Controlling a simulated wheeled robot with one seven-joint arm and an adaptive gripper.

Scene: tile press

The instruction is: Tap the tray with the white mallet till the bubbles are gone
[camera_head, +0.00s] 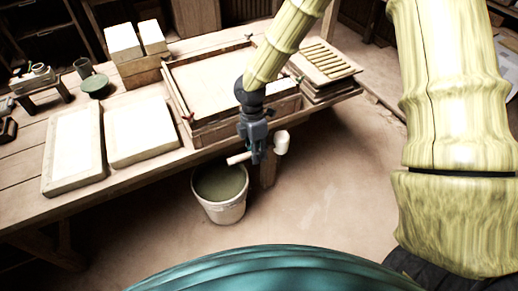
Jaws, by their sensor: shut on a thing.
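My gripper (258,157) is shut on the white mallet (282,142). The mallet's pale head is to the right of the fingers and its handle end sticks out to the left. In the picture the mallet appears in front of the table's front edge, above and to the right of a bucket. A large wooden tray (197,135) with a pale surface sits on the table behind my gripper, partly hidden by my arm. Bubbles cannot be made out at this size. The mallet looks apart from the tray.
A bucket (223,209) of dark greenish liquid stands on the floor by the wooden table (22,160). Two framed pale slabs (75,149) lie left of the tray. A slatted rack (325,62) is at the right end. Floor to the right is clear.

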